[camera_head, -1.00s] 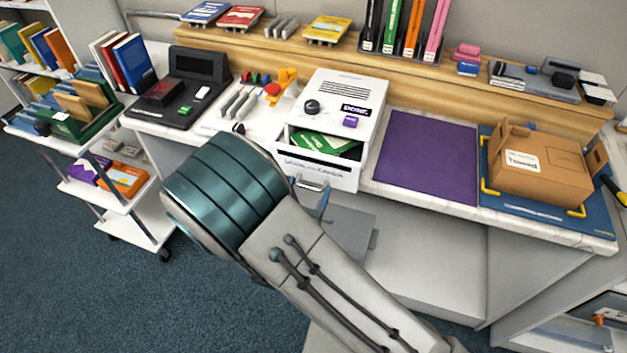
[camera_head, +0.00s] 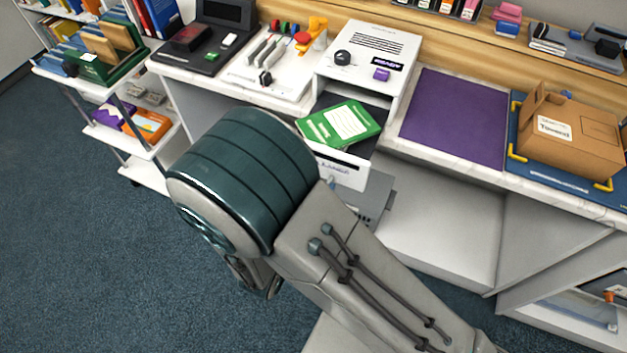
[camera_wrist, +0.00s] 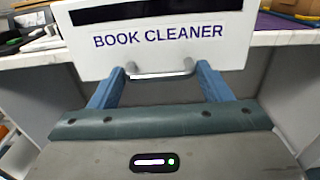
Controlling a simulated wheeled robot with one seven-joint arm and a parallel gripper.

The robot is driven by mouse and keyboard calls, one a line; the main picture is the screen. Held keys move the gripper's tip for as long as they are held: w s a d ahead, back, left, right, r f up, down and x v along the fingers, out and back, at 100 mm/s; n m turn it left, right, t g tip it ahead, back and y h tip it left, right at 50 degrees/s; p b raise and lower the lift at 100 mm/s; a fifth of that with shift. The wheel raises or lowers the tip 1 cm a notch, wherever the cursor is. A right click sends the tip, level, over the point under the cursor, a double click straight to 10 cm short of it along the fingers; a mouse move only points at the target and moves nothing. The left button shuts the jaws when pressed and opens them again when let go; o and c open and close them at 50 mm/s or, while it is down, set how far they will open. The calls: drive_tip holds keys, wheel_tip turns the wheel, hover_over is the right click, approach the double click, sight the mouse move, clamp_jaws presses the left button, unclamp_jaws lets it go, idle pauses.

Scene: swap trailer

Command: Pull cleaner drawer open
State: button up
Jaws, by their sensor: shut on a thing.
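The white book cleaner (camera_head: 368,58) stands on the counter. Its drawer (camera_head: 345,170) is pulled well out and a green book (camera_head: 341,123) lies inside. In the wrist view the drawer front (camera_wrist: 165,45) reads "BOOK CLEANER" and carries a metal bar handle (camera_wrist: 160,73). My gripper (camera_wrist: 160,77) has its two blue fingers at the ends of this handle and is shut on it. In the head view my arm hides the handle and most of my gripper.
A purple mat (camera_head: 457,117) lies right of the cleaner, and a cardboard box (camera_head: 571,138) stands on a blue tray beyond it. A white cart (camera_head: 152,172) stands at the left. The carpet before the counter is clear.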

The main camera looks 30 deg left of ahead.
drive_tip(key=shift+d, duration=0.1)
drive_tip(key=o, duration=1.1)
drive_tip(key=shift+w, duration=0.1)
drive_tip(key=s, duration=0.4)
drive_tip(key=s+b, duration=0.1)
drive_tip(key=s, duration=0.4)
drive_tip(key=s+d, duration=0.1)
drive_tip(key=s, duration=0.3)
drive_tip(key=shift+s, duration=0.4)
